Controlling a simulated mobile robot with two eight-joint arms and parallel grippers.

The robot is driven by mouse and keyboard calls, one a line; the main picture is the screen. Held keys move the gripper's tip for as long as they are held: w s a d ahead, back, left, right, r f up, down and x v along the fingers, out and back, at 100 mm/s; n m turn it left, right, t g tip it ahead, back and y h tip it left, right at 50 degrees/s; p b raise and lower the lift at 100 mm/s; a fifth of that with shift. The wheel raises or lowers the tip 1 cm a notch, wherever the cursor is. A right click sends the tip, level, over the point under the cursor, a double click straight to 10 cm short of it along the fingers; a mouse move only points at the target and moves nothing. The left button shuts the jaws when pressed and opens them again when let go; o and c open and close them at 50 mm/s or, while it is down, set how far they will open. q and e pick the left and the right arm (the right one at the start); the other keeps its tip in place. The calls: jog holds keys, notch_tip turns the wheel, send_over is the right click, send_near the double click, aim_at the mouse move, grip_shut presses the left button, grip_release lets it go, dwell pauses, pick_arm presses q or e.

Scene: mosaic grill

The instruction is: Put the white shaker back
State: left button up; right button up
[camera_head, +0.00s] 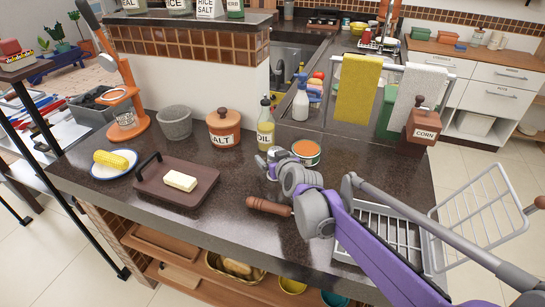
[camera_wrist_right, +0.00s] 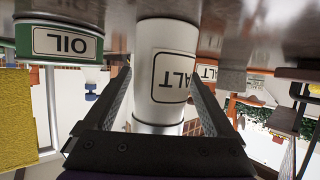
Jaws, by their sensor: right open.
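The white shaker (camera_wrist_right: 165,70) shows in the wrist view, which is upside down. It has a label whose visible letters read "ALT" and appears to stand upright on the dark counter. My right gripper (camera_wrist_right: 162,95) is open, with one finger on each side of the shaker; I cannot tell whether either finger touches it. In the head view my right gripper (camera_head: 272,165) is low over the counter, and its wrist hides most of what is there. My left gripper is not in view.
Close by are a green tin (camera_head: 306,153), an oil bottle (camera_head: 265,127) and an orange salt pot (camera_head: 222,128). A grey cup (camera_head: 175,123), a butter dish (camera_head: 150,187) and a corn plate (camera_head: 97,174) stand left. A wire rack (camera_head: 385,225) lies under my right arm.

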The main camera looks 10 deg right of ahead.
jog(key=shift+s+r, duration=0.15)
jog(key=shift+r, duration=0.05)
jog(key=a+p+v, duration=0.1)
jog(key=p+v, duration=0.1)
jog(key=v, duration=0.9)
jog(key=shift+s+d+r, duration=0.15)
jog(key=shift+s+d, duration=0.15)
jog(key=shift+d, duration=0.2)
